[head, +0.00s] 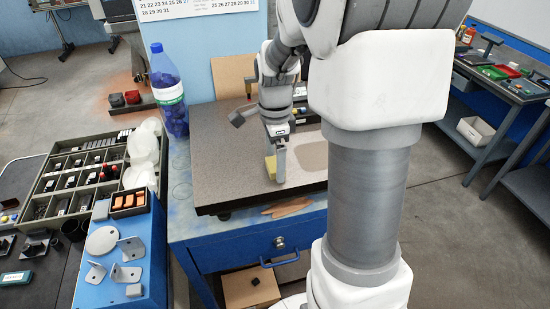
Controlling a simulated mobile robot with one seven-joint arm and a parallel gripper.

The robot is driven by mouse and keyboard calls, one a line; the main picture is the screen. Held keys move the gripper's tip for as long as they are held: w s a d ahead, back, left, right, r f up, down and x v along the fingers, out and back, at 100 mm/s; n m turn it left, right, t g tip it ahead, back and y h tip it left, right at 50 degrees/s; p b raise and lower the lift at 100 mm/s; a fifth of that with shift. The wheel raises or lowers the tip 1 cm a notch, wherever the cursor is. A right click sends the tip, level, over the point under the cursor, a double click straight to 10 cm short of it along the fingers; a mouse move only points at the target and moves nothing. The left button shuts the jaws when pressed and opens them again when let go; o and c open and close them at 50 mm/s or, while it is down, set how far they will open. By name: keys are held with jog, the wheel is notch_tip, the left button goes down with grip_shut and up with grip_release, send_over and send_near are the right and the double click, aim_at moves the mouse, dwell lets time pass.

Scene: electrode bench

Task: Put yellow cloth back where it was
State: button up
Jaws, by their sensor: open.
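A small yellow piece, likely the yellow cloth (270,167), is on the speckled grey plate (233,157) on top of the blue cabinet. My gripper (278,178) points down over the plate, with its fingers right beside the yellow piece and partly in front of it. The jaws are open. I cannot tell whether a finger touches the yellow piece. A tan rounded patch (314,155) lies on the plate to the right of my gripper, partly hidden by my arm.
A divided parts tray (75,175) and a blue block with metal brackets (125,272) are at the left. Brown scraps (287,206) lie at the plate's front edge. A side bench (500,85) stands at the right.

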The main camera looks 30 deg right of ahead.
aim_at(275, 164)
notch_tip(275, 164, up, 12)
jog(key=s+a+r+n+t, duration=0.1)
jog(key=s+a+n+t, duration=0.1)
jog(key=s+a+n, duration=0.3)
jog(key=s+a+n+t, duration=0.3)
jog(key=s+a+n, duration=0.2)
jog(key=s+n, duration=0.5)
jog(key=n, duration=0.5)
jog(key=shift+s+r+t, duration=0.3)
jog(key=shift+s+r, duration=0.05)
jog(key=shift+r, duration=0.05)
